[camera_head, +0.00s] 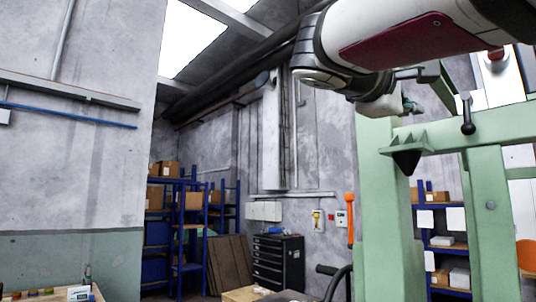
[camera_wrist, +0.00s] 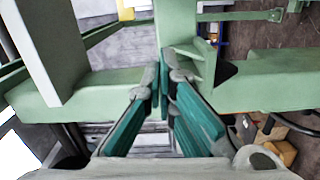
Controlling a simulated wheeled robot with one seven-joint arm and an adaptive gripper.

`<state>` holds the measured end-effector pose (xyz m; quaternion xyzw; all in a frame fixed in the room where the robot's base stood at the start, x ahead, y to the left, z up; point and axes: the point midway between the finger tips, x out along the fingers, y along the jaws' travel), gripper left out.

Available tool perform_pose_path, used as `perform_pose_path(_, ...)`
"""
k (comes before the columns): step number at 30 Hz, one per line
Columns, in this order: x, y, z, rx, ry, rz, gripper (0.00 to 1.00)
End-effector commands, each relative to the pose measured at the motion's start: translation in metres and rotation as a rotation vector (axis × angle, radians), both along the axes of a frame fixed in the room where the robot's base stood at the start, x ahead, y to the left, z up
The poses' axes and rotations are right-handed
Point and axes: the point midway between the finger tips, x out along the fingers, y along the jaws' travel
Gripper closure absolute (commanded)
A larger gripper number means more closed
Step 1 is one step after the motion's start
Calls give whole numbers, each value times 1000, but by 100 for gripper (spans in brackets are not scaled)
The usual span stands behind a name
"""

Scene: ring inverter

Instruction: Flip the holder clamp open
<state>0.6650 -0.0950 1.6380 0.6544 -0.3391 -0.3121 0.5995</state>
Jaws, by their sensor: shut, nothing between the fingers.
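My gripper (camera_head: 412,107) is at the upper right in the head view, just above a green machine frame (camera_head: 490,215). In the wrist view my gripper (camera_wrist: 162,68) has its teal fingers together and empty, in front of the frame's green beam. A dark lever with a black ball end (camera_head: 468,118) stands at the frame's crossbeam, right of my gripper. A green bracket (camera_head: 400,142) with a dark cone under it juts from the frame below my gripper. I cannot tell for certain which part is the holder clamp, or whether it is open.
Thick green posts and beams surround my gripper closely. An orange-ended handle (camera_head: 350,218) stands left of the frame. A black drawer cabinet (camera_head: 278,262) and blue shelves (camera_head: 190,225) with boxes stand farther back. A worktable (camera_head: 50,295) shows at the lower left.

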Motion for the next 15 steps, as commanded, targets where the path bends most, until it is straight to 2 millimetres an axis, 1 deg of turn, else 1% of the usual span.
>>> perform_pose_path(3, 13, -20, -1, 2, 4, -3, 100)
perform_pose_path(12, 46, -68, -1, 3, 2, -2, 100)
perform_pose_path(15, 32, -78, 0, 0, 0, -3, 100)
